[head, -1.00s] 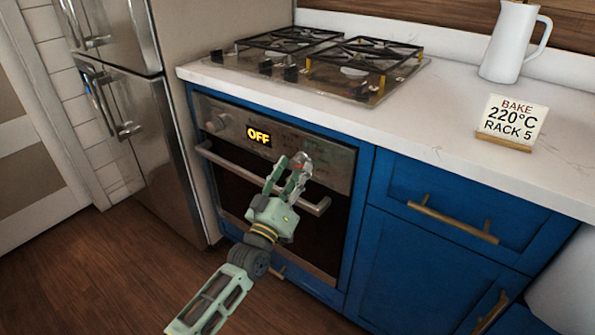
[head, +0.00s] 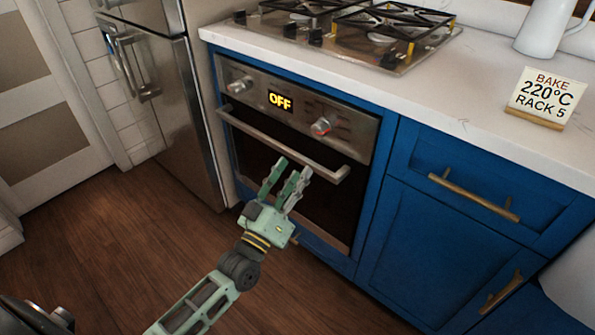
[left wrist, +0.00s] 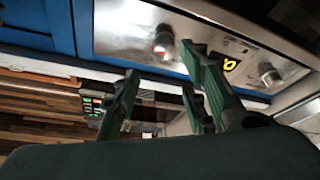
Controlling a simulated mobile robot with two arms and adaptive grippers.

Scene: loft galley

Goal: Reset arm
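My left gripper (head: 285,185) is in front of the oven door in the head view, below the door handle (head: 285,146). Its fingers are spread and nothing shows between them. In the left wrist view the fingers (left wrist: 165,95) also stand apart, with the oven's control panel beyond them. The oven (head: 300,195) is closed and its display (head: 280,101) reads OFF. A knob (head: 237,86) sits left of the display and another knob (head: 320,126) sits to its right. My right gripper is not in view.
A gas cooktop (head: 350,30) is above the oven. A sign (head: 545,95) on the white counter reads BAKE 220°C RACK 5, near a white pitcher (head: 545,28). A steel fridge (head: 165,95) stands left. Blue cabinets (head: 450,235) stand right. The wood floor (head: 130,245) is open.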

